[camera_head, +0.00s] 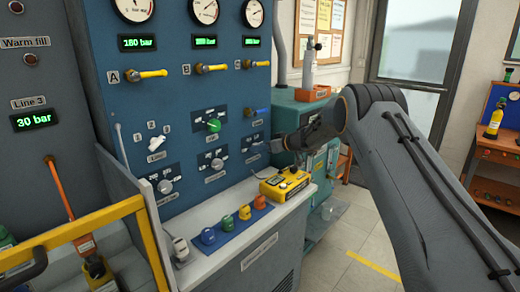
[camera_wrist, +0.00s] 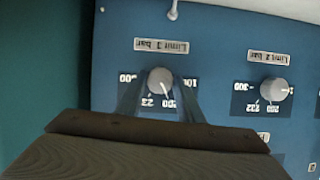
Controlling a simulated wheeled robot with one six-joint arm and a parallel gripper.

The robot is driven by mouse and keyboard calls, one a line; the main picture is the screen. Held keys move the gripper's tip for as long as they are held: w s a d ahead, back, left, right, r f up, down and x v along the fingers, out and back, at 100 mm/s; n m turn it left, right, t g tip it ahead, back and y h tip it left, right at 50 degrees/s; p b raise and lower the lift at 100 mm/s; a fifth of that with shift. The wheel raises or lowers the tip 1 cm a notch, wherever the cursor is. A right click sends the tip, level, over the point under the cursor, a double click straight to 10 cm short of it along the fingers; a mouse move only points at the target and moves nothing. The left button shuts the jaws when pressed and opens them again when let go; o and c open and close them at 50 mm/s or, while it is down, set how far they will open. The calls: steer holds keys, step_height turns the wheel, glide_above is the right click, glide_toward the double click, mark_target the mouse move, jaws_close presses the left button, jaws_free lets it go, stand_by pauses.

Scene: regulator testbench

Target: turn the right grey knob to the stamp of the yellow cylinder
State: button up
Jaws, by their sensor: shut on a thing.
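The right grey knob (camera_wrist: 160,80) sits on the blue panel under an upside-down "Limit 3 bar" label in the wrist view. My gripper (camera_wrist: 160,92) is shut on it, one finger on each side. The knob's pale pointer line slants to the lower right in that view, near a partly hidden number. In the head view my gripper (camera_head: 278,146) reaches the panel from the right and hides the knob. A yellow cylinder (camera_head: 493,122) with a dark top stands on the orange bench at the far right. Its stamp is too small to read.
Another grey knob (camera_wrist: 274,88), marked "Limit 2 bar", is beside the held one; it also shows in the head view (camera_head: 217,163). A green knob (camera_head: 214,125) is above it. A yellow device (camera_head: 285,185) and several coloured pieces on a blue mat (camera_head: 232,231) occupy the ledge.

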steer(key=o, duration=1.1)
steer(key=shift+b+v, duration=0.55)
steer(key=shift+v, duration=3.35)
